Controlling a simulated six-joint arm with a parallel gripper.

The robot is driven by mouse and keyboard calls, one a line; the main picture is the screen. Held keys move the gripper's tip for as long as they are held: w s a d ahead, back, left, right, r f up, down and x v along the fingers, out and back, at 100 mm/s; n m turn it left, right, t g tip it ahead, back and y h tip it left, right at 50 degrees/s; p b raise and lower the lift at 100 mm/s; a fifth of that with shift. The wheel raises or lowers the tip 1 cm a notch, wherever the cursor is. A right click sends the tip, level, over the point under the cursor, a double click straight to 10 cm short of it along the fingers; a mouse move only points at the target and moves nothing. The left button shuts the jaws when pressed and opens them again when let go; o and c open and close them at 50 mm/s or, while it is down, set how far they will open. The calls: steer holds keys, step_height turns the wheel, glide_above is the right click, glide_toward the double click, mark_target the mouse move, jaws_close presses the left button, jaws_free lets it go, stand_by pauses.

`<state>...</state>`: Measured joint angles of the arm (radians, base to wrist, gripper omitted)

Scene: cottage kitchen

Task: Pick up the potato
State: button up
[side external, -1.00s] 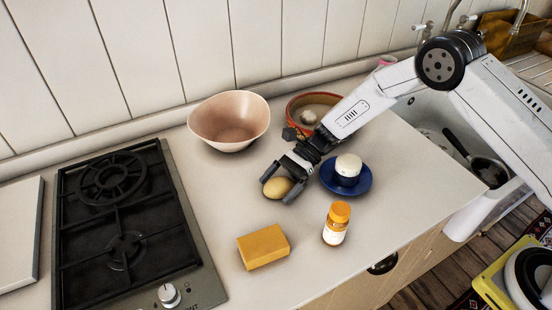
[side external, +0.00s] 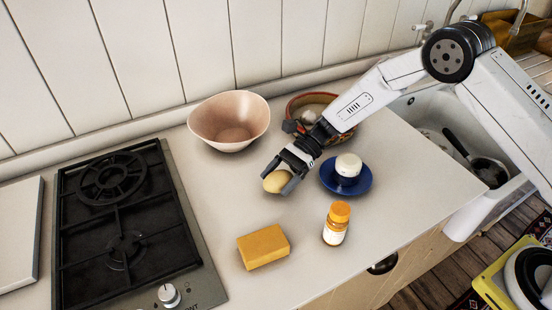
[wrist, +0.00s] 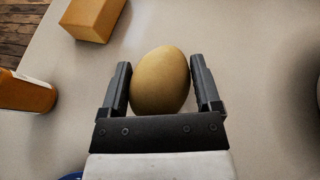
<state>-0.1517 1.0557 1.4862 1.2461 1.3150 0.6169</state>
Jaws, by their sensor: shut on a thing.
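The potato (side external: 276,182) is a yellow-brown oval at the middle of the counter in the side view. It also shows in the wrist view (wrist: 160,80), between the two dark fingers. My gripper (side external: 281,179) is shut on the potato, with one finger on each side of it. In the wrist view my gripper (wrist: 160,85) shows both fingers, and the potato reaches past their tips. The potato looks raised a little above the counter, but the gap below it is hard to judge.
A pink bowl (side external: 229,128) stands behind. A patterned bowl (side external: 300,103) is partly behind my arm. A blue plate (side external: 361,187) with a white-topped item (side external: 348,166), an orange-capped bottle (side external: 337,224) and an orange block (side external: 263,246) are nearby. The hob (side external: 125,230) is at left.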

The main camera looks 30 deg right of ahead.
steer(key=s+d+r, duration=0.4)
steer(key=s+r, duration=0.6)
steer(key=s, duration=0.1)
steer(key=shift+d, duration=0.3)
steer(key=shift+s+d+r, duration=0.2)
steer(key=shift+s+r, duration=0.05)
steer(key=shift+s, duration=0.25)
steer(key=shift+s+d+r, duration=0.2)
steer(key=shift+s+r, duration=0.05)
steer(key=shift+s, duration=0.25)
steer(key=shift+a, duration=0.1)
